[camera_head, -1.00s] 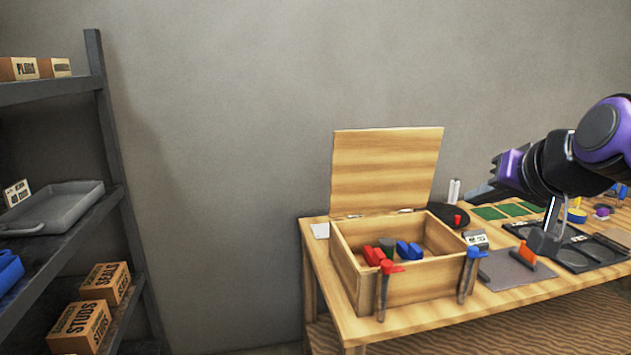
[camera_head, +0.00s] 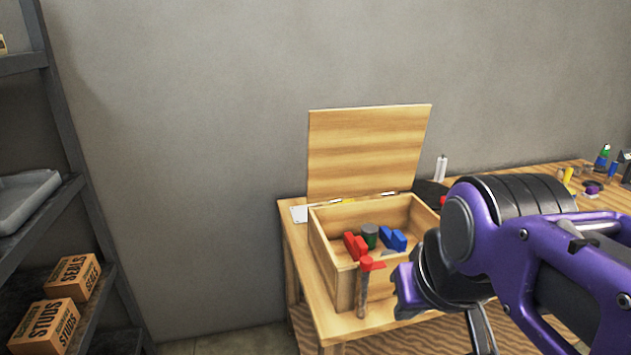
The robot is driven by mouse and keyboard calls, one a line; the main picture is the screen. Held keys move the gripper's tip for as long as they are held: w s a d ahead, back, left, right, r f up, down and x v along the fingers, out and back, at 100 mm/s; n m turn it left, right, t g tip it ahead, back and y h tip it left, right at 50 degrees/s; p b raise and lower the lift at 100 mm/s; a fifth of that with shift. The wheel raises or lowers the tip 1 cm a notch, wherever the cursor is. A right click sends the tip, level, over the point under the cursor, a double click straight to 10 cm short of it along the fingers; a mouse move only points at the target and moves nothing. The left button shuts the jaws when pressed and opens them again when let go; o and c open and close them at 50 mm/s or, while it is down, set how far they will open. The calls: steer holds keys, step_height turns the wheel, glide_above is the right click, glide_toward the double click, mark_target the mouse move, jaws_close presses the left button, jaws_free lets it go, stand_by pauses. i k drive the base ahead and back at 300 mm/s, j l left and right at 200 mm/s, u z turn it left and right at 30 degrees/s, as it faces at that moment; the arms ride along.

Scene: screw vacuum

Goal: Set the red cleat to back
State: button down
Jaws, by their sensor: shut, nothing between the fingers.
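My arm hides the box's front right corner and the blue-topped piece there.
The box lid (camera_head: 368,150) stands open at the back. Blue blocks (camera_head: 393,240) and a dark cylinder (camera_head: 370,236) lie inside the box. A shelf (camera_head: 75,150) stands at far left.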

mark_target(356, 246)
steer(key=i+j+z, duration=0.15)
steer(key=j+z, duration=0.25)
steer(key=i+j+z, duration=0.1)
steer(key=j+z, duration=0.65)
steer(key=i+j, duration=0.05)
steer(key=j, duration=0.05)
